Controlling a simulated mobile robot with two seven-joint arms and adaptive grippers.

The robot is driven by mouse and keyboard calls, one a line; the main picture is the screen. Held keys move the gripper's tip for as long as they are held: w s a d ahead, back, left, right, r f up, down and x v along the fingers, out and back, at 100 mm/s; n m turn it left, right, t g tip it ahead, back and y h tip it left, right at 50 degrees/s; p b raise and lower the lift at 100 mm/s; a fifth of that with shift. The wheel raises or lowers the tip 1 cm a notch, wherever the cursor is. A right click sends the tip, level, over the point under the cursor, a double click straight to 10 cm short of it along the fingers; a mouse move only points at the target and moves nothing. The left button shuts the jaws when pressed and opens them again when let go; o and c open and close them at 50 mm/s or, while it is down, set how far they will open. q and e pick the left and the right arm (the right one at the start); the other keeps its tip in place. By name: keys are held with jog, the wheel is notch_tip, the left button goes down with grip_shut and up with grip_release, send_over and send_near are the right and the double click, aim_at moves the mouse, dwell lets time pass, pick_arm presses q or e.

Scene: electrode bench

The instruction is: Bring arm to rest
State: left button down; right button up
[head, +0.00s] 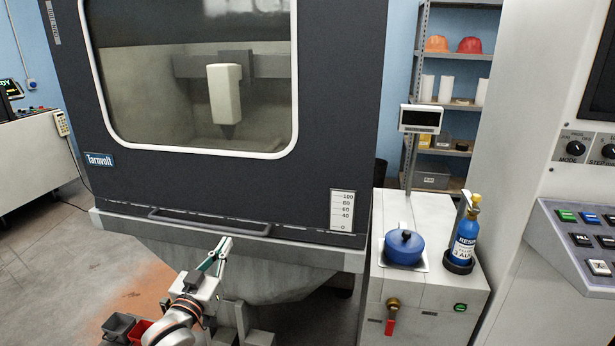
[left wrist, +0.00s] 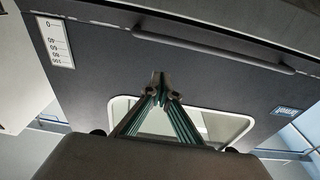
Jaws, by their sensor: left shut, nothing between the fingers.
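My left gripper (head: 223,246) is at the lower middle of the head view, raised in front of the machine's lower edge. Its fingers are shut with nothing between them. In the left wrist view the fingertips (left wrist: 158,77) meet in front of the dark machine front. My right gripper is in neither view.
The dark machine (head: 330,100) has a window and a front handle bar (head: 210,221) close behind my left gripper. A grey cabinet (head: 425,285) at the right bears a blue pot (head: 404,249) and a blue bottle (head: 466,238). Grey and red bins (head: 118,326) stand at the lower left.

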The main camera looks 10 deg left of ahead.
pick_arm(q)
jog(key=s+d+f+m+g, duration=0.1)
jog(key=s+d+f+g, duration=0.2)
jog(key=s+f, duration=0.6)
jog(key=s+d+f+m+g, duration=0.1)
jog(key=s+d+f+g, duration=0.2)
jog(key=s+f, duration=0.7)
jog(key=s+d+f+m+g+h, duration=0.1)
jog(key=s+d+f, duration=0.3)
jog(key=s+f, duration=0.6)
jog(key=s+g, duration=0.1)
jog(key=s, duration=0.2)
jog(key=shift+f+g, duration=0.25)
jog(key=shift+g, duration=0.15)
